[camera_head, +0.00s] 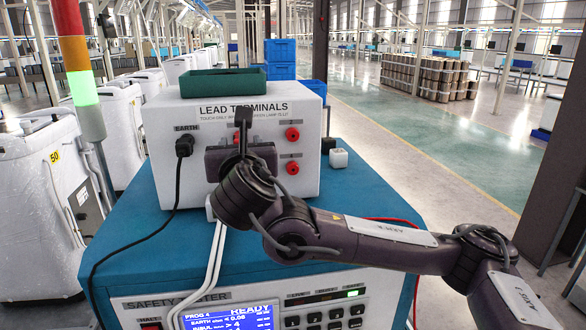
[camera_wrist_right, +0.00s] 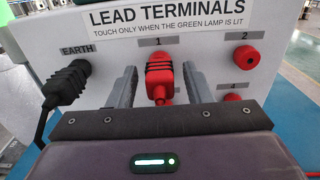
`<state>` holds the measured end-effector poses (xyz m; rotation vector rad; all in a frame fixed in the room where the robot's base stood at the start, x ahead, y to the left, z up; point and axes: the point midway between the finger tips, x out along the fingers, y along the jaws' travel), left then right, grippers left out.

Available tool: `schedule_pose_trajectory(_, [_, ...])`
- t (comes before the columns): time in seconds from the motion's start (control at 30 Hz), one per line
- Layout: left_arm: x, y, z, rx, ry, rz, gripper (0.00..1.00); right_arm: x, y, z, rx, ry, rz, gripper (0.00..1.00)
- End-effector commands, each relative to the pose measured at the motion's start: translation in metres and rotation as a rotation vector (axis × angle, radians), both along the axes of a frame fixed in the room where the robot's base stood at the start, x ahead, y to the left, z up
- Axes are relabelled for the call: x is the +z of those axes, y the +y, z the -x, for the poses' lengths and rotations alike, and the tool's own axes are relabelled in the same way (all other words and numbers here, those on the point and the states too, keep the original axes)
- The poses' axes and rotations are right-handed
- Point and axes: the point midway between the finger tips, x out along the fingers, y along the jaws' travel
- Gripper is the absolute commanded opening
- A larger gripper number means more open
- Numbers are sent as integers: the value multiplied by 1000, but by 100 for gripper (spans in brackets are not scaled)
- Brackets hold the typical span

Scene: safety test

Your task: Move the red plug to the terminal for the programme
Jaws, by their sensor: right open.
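The red plug (camera_wrist_right: 160,72) sits in terminal 1 of the white lead terminal box (camera_head: 322,165), its red lead running downward. In the head view my right gripper hides it. My right gripper (camera_wrist_right: 161,82) is open, with one grey finger on each side of the plug; I cannot tell whether they touch it. Terminal 2 (camera_wrist_right: 247,60) and terminal 4 (camera_wrist_right: 232,98) are red and look empty; both also show in the head view. Terminal 3 is hidden. The tester display (camera_head: 226,317) reads PROG 4 and READY. My left gripper is not in view.
A black plug (camera_head: 184,145) with a black cable sits in the EARTH socket. A green tray (camera_head: 222,83) lies on the box. A stack light (camera_head: 82,88) with its green section lit stands left.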

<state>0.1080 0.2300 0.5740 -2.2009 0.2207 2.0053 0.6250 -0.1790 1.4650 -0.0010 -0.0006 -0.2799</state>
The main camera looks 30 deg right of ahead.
Motion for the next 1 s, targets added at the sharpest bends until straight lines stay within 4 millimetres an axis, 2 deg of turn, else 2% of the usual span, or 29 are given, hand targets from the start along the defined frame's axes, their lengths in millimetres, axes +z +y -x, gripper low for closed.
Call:
schedule_pose_trajectory(0.27, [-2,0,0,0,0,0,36,0,0,0,0,1,0,45])
schedule_pose_trajectory(0.6, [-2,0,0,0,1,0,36,0,0,0,0,0,-1,1])
schedule_pose_trajectory(1.0, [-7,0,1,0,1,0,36,-1,2,7,0,-1,-2,0])
